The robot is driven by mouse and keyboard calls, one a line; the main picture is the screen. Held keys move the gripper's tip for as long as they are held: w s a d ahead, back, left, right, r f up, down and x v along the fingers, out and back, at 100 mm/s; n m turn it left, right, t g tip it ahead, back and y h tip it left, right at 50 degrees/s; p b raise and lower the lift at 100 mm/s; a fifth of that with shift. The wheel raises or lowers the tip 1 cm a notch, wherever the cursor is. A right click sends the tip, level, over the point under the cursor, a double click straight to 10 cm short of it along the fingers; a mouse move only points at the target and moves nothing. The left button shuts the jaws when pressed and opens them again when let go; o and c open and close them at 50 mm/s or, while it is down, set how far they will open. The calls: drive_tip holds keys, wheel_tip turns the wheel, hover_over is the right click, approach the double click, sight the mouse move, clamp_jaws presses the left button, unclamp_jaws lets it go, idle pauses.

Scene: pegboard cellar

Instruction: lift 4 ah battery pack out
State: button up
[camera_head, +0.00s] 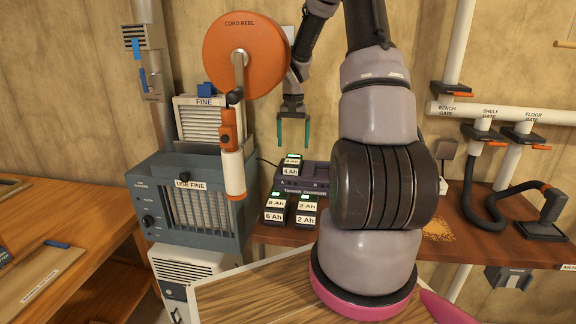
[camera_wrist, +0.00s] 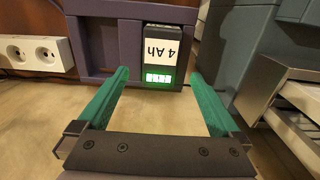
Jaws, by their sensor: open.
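The 4 Ah battery pack (camera_head: 291,165) sits in the left bay, by the letter A, of the dark purple charger (camera_head: 315,180) on the bench. It also shows in the wrist view (camera_wrist: 163,53), with its label upside down and green lights lit. My gripper (camera_head: 293,133) hangs above the pack in the head view, its green fingers apart and empty. In the wrist view my gripper (camera_wrist: 163,80) has the pack beyond and between its fingertips, with no contact visible. My arm hides the charger's right part.
A 6 Ah pack (camera_head: 274,210) and a 2 Ah pack (camera_head: 305,213) stand in front of the charger. The orange cord reel (camera_head: 240,50) hangs left of my gripper, above the grey filter unit (camera_head: 190,205). A white socket strip (camera_wrist: 38,54) is beside the charger.

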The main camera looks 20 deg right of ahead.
sight(293, 159)
wheel_tip(293, 159, down, 7)
drive_tip(key=shift+w+f, duration=0.1)
idle(0.3)
drive_tip(key=shift+c, duration=0.3)
drive_tip(key=c, duration=1.1)
